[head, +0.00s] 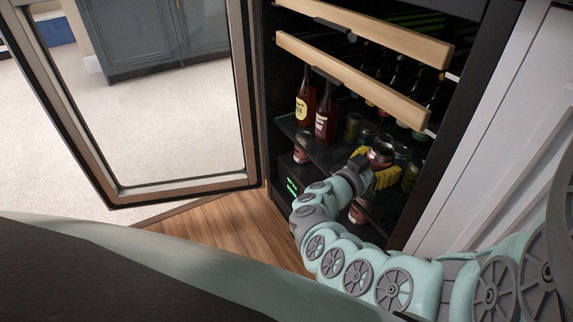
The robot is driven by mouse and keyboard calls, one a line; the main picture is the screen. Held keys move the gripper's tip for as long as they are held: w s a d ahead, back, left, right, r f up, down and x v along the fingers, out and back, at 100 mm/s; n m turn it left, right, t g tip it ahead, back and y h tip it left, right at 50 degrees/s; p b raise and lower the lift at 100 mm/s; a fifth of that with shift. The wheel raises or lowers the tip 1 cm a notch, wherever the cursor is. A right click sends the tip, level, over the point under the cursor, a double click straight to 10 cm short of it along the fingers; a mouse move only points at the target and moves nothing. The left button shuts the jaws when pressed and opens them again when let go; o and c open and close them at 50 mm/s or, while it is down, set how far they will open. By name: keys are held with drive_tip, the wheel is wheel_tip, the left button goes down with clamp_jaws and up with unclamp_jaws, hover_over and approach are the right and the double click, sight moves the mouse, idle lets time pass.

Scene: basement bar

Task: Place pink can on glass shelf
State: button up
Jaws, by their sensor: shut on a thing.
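My gripper (374,173), with yellow fingers, is at the front of the open drinks cooler. It is shut on a can (381,154) with a dull reddish-pink side, which looks like the pink can. The can looks about upright, and its lower part is hidden by the fingers. The glass shelf (292,124) is dark and see-through, and the gripper is at its front edge, right of its middle. I cannot tell whether the can touches the shelf.
Several cans (354,126) stand behind and to the right of the held can. Wooden-fronted racks (350,80) are above. The glass door (150,110) stands open at left. A white panel (480,130) borders the right.

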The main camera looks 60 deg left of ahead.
drive_tip(key=shift+a+r, duration=0.1)
drive_tip(key=shift+r, duration=0.05)
drive_tip(key=o, duration=1.3)
drive_tip(key=shift+f, duration=0.2)
drive_tip(key=shift+o, duration=0.2)
drive_tip(key=shift+r, duration=0.1)
drive_tip(key=shift+s+r, duration=0.1)
drive_tip(key=shift+r, duration=0.05)
drive_tip(key=s+d+p, duration=0.1)
drive_tip(key=s+p, duration=0.2)
drive_tip(key=s, duration=0.8)
drive_tip(key=shift+s, duration=0.35)
